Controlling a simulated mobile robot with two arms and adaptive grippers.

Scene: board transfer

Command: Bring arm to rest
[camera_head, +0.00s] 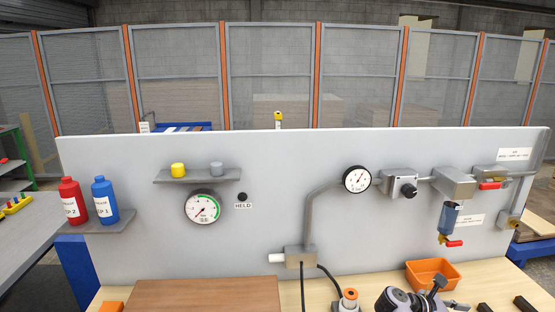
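A grey upright board (120,255) stands across the view behind a light wooden bench top (340,283). A dark and grey device (397,301) with rounded parts is cut off by the bottom edge at right of centre.
A shelf (110,226) holds a red bottle (71,202) and a blue bottle (105,201). Gauges (203,208), pipes and valves are fixed to the board. An orange bin (432,274) and an orange-topped part (348,299) stand on the bench.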

